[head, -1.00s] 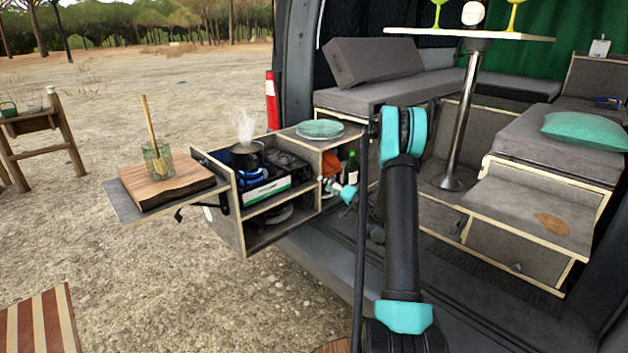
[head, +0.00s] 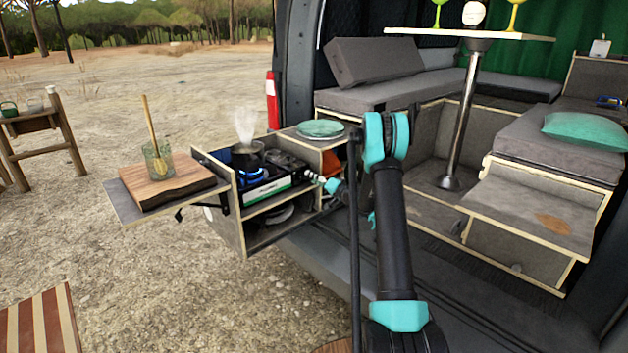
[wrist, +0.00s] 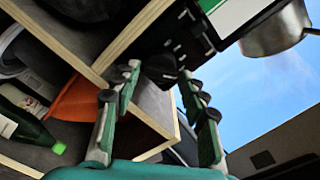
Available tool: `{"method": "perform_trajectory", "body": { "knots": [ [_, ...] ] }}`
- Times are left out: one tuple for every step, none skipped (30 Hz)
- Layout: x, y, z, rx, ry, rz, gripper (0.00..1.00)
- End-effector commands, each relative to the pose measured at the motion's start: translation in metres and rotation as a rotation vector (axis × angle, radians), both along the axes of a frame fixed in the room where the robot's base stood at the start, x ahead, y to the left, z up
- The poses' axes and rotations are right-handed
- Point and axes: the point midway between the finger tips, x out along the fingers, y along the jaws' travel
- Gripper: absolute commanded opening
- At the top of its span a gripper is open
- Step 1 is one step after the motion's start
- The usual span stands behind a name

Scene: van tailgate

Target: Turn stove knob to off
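The camping stove (head: 268,188) sits in the pull-out kitchen box, with a blue flame under a steaming pot (head: 243,160). In the wrist view its front panel (wrist: 222,18) runs along the top, and a dark knob (wrist: 160,68) shows below it. My gripper (head: 314,178) is at the right end of the stove front in the head view. In the wrist view its two fingers (wrist: 160,76) are apart, one on each side of the knob. I cannot tell whether they touch it. The knob is hidden in the head view.
Wooden shelf edges (wrist: 135,35) are close by. A green plate (head: 320,128) lies on top of the box. A cutting board (head: 165,180) with a jar is on the left.

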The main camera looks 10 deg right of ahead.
Motion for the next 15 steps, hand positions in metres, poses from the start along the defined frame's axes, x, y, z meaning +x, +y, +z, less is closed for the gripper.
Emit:
{"method": "perform_trajectory", "body": {
  "knots": [
    [0.0000,-0.0001,0.0001,0.000,0.000,0.000,0.33],
    [0.0000,-0.0001,0.0001,0.000,0.000,0.000,0.29],
    [-0.0001,-0.0001,0.0000,0.000,0.000,0.000,0.24],
    [-0.0001,-0.0002,0.0001,0.000,0.000,0.000,0.21],
    [-0.0001,-0.0002,0.0001,0.000,0.000,0.000,0.17],
    [-0.0001,-0.0002,0.0001,0.000,0.000,0.000,0.12],
    [-0.0001,-0.0002,0.0001,0.000,0.000,0.000,0.08],
    [-0.0001,-0.0002,0.0000,0.000,0.000,0.000,0.05],
    [-0.0001,-0.0002,0.0000,0.000,0.000,0.000,0.04],
    [-0.0001,-0.0002,0.0000,0.001,0.001,0.000,0.04],
    [-0.0002,-0.0003,0.0000,0.002,0.001,0.000,0.04],
    [-0.0002,-0.0003,0.0000,0.004,0.003,0.000,0.04],
    [-0.0002,-0.0003,0.0000,0.007,0.005,0.000,0.04],
    [-0.0001,-0.0003,-0.0001,0.011,0.008,0.000,0.04],
    [-0.0001,-0.0004,0.0000,0.018,0.013,0.000,0.04]
  ]
}}
